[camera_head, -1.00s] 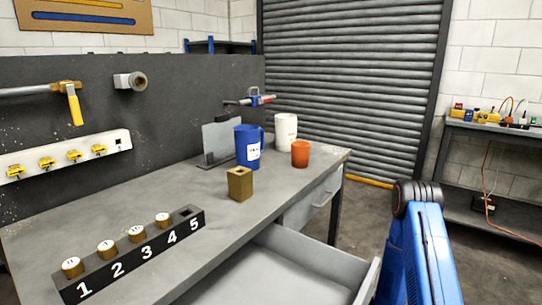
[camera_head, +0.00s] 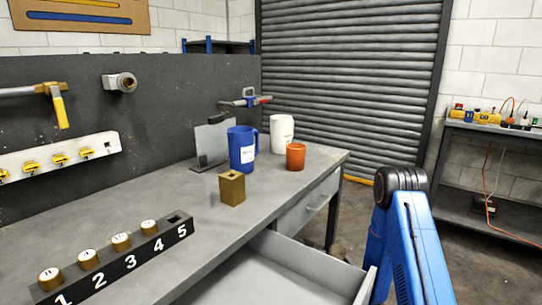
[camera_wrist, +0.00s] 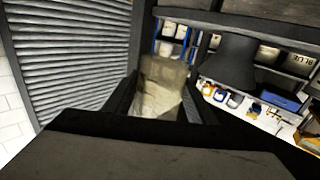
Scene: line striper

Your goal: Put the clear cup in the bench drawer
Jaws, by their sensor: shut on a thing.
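In the wrist view my gripper (camera_wrist: 160,108) is shut on a see-through, pale brownish cup (camera_wrist: 163,80), the clear cup. The cup stands between the two dark fingers, and its lower part is hidden by the gripper body. The head view shows my blue arm at the right, but neither my gripper nor the cup. In the head view the bench drawer (camera_head: 315,262) is pulled open below the front of the grey bench (camera_head: 180,210). Its visible inside looks empty; its near part is cut off by the picture edge.
On the bench stand a blue mug (camera_head: 242,150), an orange cup (camera_head: 295,156), a white cup (camera_head: 282,133), a brass block (camera_head: 232,188) and a numbered rack (camera_head: 125,262). A closed drawer (camera_head: 308,207) is farther along. A side shelf (camera_head: 490,165) stands at the right.

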